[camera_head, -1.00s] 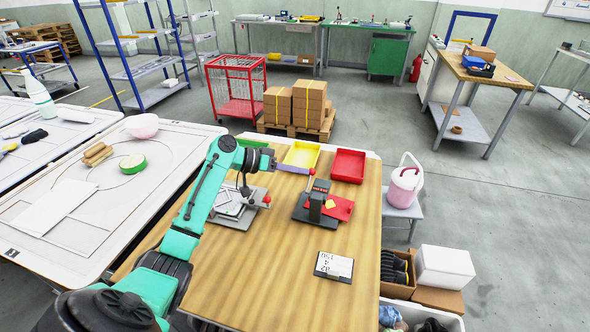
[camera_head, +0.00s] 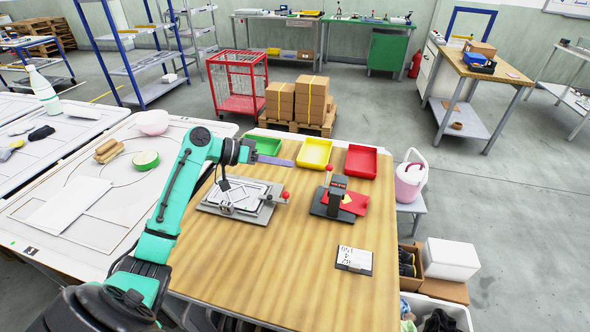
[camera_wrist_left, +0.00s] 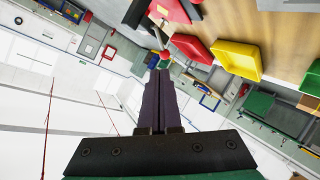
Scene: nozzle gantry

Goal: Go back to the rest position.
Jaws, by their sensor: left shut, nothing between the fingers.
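My left gripper (camera_head: 275,161) has purple fingers and a dark wrist on a teal arm. It is held above the wooden table (camera_head: 270,290), over the grey fixture plate (camera_head: 240,197) and in front of the green tray (camera_head: 266,146). Its purple fingers (camera_wrist_left: 160,100) show in the left wrist view, shut together with nothing between them. The yellow tray (camera_head: 314,152) lies just right of the fingertips in the head view. My right gripper does not show in these frames.
A red tray (camera_head: 361,162) and a black press with a red plate (camera_head: 340,201) stand on the table's right side. A label card (camera_head: 354,260) lies near the front. The white workbench (camera_head: 70,200) is on the left. The table's front middle is clear.

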